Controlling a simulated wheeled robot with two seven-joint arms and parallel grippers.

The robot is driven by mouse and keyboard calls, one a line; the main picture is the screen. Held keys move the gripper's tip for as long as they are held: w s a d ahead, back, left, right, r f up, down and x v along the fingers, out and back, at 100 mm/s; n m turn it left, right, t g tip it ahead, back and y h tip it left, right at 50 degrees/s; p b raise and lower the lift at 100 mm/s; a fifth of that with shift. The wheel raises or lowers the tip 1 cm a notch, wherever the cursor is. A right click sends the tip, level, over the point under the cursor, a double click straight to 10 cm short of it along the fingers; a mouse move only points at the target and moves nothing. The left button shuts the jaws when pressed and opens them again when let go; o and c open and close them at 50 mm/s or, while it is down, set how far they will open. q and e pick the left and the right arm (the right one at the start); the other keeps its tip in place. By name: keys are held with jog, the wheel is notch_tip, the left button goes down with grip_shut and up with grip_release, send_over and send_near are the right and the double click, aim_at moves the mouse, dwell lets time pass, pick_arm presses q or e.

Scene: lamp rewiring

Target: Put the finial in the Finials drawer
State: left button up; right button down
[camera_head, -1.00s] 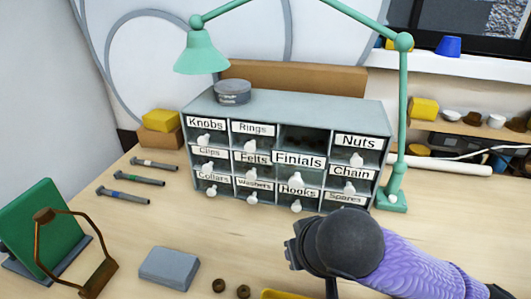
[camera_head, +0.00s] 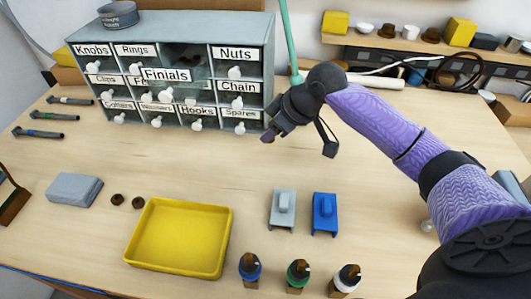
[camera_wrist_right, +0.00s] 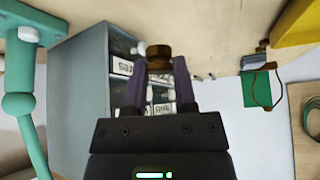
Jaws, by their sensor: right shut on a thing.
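The finial (camera_wrist_right: 158,52), a small brown piece with a rounded end, is between the fingertips of my right gripper (camera_wrist_right: 159,72) in the right wrist view. The right gripper is shut on it. In the head view my right gripper (camera_head: 270,136) hangs just off the cabinet's front right corner, and the finial is hard to make out there. The Finials drawer (camera_head: 166,75) is pulled out of the grey drawer cabinet (camera_head: 255,32), with its open top showing behind the label. The gripper is to the right of this drawer, apart from it. My left gripper is not in view.
A yellow tray (camera_head: 180,262), grey block (camera_head: 74,188) and two small brown pieces (camera_head: 127,201) lie in front. Grey (camera_head: 283,208) and blue (camera_head: 325,213) holders and several bottles (camera_head: 298,272) stand right of the tray. The green lamp post (camera_head: 289,45) rises beside the cabinet. The table before the cabinet is clear.

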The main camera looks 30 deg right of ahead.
aim_at(264, 160)
notch_tip(264, 160, down, 8)
jog(key=shift+r+b, duration=0.25)
jog(key=shift+b, duration=0.75)
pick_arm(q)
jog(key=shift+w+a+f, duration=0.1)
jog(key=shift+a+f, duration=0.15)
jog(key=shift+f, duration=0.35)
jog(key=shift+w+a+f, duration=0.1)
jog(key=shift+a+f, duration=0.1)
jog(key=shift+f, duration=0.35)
pick_arm(e)
jog(key=shift+r, duration=0.15)
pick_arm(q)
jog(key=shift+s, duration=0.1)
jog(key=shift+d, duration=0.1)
pick_arm(e)
jog(key=shift+c, duration=2.1)
grip_release()
